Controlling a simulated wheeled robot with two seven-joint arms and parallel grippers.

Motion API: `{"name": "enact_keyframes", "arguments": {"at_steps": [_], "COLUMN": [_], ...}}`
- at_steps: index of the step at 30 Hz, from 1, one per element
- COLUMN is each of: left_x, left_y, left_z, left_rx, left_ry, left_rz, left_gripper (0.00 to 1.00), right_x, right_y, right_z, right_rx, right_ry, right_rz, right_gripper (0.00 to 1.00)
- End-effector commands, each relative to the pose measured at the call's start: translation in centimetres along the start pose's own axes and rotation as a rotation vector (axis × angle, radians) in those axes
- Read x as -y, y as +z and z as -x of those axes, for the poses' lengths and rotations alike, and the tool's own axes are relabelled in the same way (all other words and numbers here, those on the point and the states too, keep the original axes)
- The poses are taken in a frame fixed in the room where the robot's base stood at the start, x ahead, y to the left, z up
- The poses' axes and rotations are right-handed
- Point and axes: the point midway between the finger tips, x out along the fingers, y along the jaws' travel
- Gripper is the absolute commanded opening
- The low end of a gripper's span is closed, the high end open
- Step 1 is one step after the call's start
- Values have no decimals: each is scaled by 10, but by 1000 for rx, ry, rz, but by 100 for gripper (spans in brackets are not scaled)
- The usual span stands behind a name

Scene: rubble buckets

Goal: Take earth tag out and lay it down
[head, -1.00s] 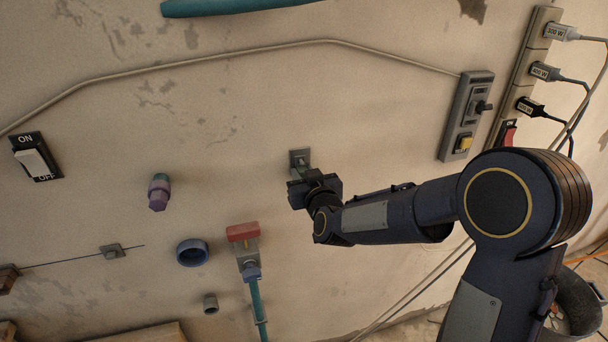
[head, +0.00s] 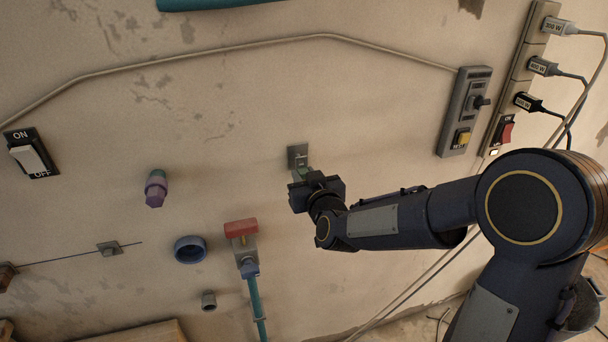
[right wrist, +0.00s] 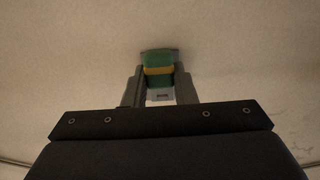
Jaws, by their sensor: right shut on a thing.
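The earth tag (right wrist: 159,70) is a green piece with a yellow band, seen in the right wrist view between my right gripper's fingers. In the head view a bit of its green (head: 303,172) shows just in front of a small grey wall plate (head: 298,152). My right gripper (right wrist: 159,88) is shut on the tag, close to the wall. The gripper body hides most of the tag in the head view, and I cannot tell whether its far end still sits in the plate. My left gripper is not in view.
On the wall are an ON/OFF switch (head: 32,158), a purple-green fitting (head: 156,188), a blue ring (head: 190,249), a red-handled valve (head: 241,229) and a grey test box (head: 464,112). A plug strip (head: 529,72) with cables runs at the right. Bare wall surrounds the plate.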

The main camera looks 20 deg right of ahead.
Motion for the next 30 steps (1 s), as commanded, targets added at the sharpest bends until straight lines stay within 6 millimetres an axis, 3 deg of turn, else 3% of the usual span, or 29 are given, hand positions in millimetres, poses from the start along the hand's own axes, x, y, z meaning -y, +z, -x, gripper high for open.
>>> {"name": "enact_keyframes", "arguments": {"at_steps": [17, 30], "left_x": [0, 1], "left_y": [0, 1], "left_z": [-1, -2], "left_rx": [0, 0], "left_ry": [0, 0], "left_rz": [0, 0], "left_gripper": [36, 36], "right_x": [0, 0], "right_y": [1, 4], "right_z": [7, 28], "right_rx": [-1, 0], "right_ry": [0, 0], "right_rz": [-1, -1], "right_gripper": [0, 0]}}
